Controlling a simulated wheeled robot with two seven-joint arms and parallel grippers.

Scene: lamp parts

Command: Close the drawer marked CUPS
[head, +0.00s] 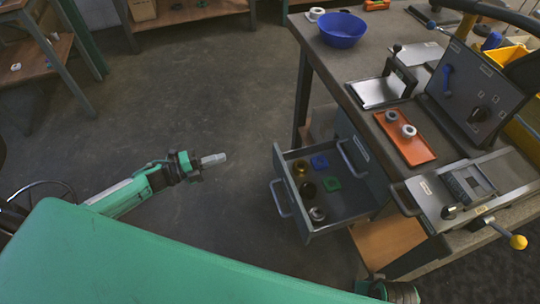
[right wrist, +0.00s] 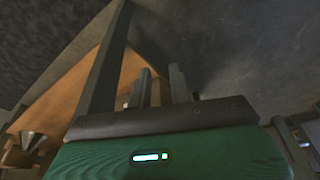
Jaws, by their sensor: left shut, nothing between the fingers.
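A grey drawer (head: 349,213) is pulled out to the left from under the workbench. Its handle (head: 281,198) is on the left-facing front. No CUPS marking on it is readable. Inside lie a brass-coloured part (head: 299,167), a blue piece (head: 320,161), a green piece (head: 331,184) and small dark, round parts. My left gripper (head: 212,160) is shut and empty, over the floor to the left of the drawer, apart from it. In the right wrist view, my right gripper (right wrist: 162,88) has its fingers apart with nothing seen held; the drawer is not recognisable there.
The workbench (head: 372,112) carries a blue bowl (head: 342,30), an orange tray (head: 416,153) with small parts, and a panel with a switch. The floor left of the drawer is clear.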

